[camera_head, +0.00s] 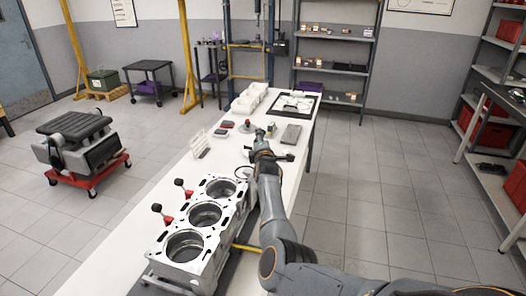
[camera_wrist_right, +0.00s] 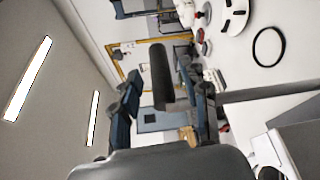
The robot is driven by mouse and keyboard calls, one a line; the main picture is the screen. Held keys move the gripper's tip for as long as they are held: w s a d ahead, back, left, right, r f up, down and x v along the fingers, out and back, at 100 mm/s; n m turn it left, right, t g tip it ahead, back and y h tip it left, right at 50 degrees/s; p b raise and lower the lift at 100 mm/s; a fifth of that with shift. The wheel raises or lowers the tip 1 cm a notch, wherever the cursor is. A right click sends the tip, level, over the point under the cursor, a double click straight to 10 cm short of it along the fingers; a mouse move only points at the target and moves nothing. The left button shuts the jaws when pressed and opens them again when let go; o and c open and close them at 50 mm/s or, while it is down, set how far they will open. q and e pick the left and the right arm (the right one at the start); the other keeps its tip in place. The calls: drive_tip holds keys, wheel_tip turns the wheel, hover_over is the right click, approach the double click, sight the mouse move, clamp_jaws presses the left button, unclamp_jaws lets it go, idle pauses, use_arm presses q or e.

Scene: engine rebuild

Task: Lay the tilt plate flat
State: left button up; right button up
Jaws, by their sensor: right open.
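My right arm reaches over the white table in the head view, with its gripper (camera_head: 262,136) past the engine block. In the right wrist view the gripper (camera_wrist_right: 165,92) is open, one finger on each side of a dark cylindrical grip (camera_wrist_right: 160,68). I cannot tell whether the fingers touch it. The engine block (camera_head: 205,213), with three large bores, sits on a grey support (camera_head: 152,280) at the near end of the table. No part is clearly recognisable as the tilt plate. A flat grey plate (camera_head: 292,134) lies beyond the gripper. My left gripper is not in view.
Two red-collared, dark-knobbed parts (camera_head: 183,190) stand left of the block. A black ring (camera_wrist_right: 268,47) and slotted white disc (camera_wrist_right: 236,14) lie on the table. White trays (camera_head: 247,98) and a dark-framed tray (camera_head: 295,104) are at the far end. Floor right of the table is clear.

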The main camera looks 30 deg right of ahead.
drive_tip(key=v, duration=0.9)
drive_tip(key=shift+r, duration=0.2)
drive_tip(key=shift+s+f, duration=0.1)
drive_tip(key=shift+s, duration=0.1)
